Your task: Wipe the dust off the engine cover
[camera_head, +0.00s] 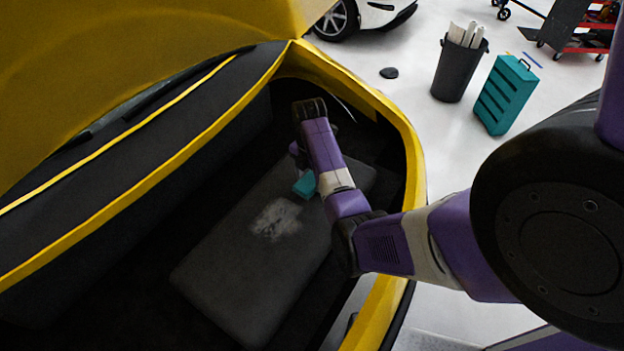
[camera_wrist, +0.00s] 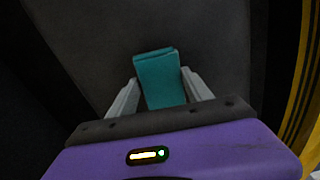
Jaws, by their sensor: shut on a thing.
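The engine cover (camera_head: 235,285) is a dark grey slab inside the open bay of a yellow car. A pale dust patch (camera_head: 277,219) lies on its middle. In the head view a teal cloth (camera_head: 305,184) is at the cover's upper part, just above and right of the dust. In the wrist view my gripper (camera_wrist: 160,88) is shut on the teal cloth (camera_wrist: 158,76), with a finger on each side. The cover (camera_wrist: 140,25) fills the background there, and no dust shows on it. My forearm hides the cover's right part in the head view. I cannot tell whether the cloth touches the cover.
The yellow bay rim (camera_head: 408,150) curves close around my arm on the right. The raised yellow hood (camera_head: 130,60) hangs over the left. A black bin (camera_head: 457,72) and a teal case (camera_head: 507,95) stand on the floor outside.

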